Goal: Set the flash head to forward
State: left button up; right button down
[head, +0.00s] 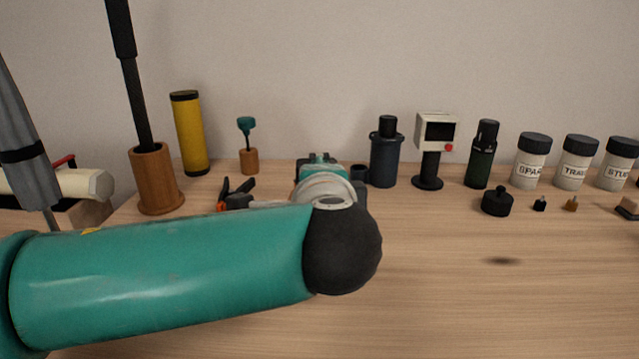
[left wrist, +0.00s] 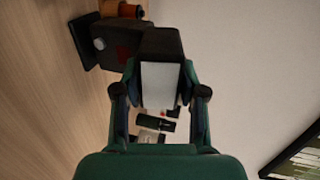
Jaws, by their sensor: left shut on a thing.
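In the left wrist view the flash has a dark body (left wrist: 122,42) with a round grey knob and a dark red panel. Its flat foot (left wrist: 84,44) is at the tabletop side. The dark flash head (left wrist: 163,42) with a pale front panel (left wrist: 160,84) faces the camera. My left gripper (left wrist: 159,76) is shut on the flash head, one finger on each side. In the head view my teal left arm and dark wrist hide the flash and most of the left gripper (head: 319,160). My right gripper is in neither view.
Behind the arm stand a yellow tube (head: 189,133), a dark blue canister (head: 385,155), a small white display (head: 435,135) and a green bottle (head: 482,155). Labelled jars (head: 531,165) stand at right. An orange-and-black clamp (head: 235,193) lies near the arm. The right front tabletop is clear.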

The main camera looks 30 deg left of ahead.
pick_arm(q)
jog(key=shift+f, duration=0.15)
jog(key=o, duration=1.2)
jog(key=shift+c, duration=0.2)
jog(key=v, duration=0.7)
jog(key=shift+d, duration=0.15)
jog(key=shift+s, duration=0.1)
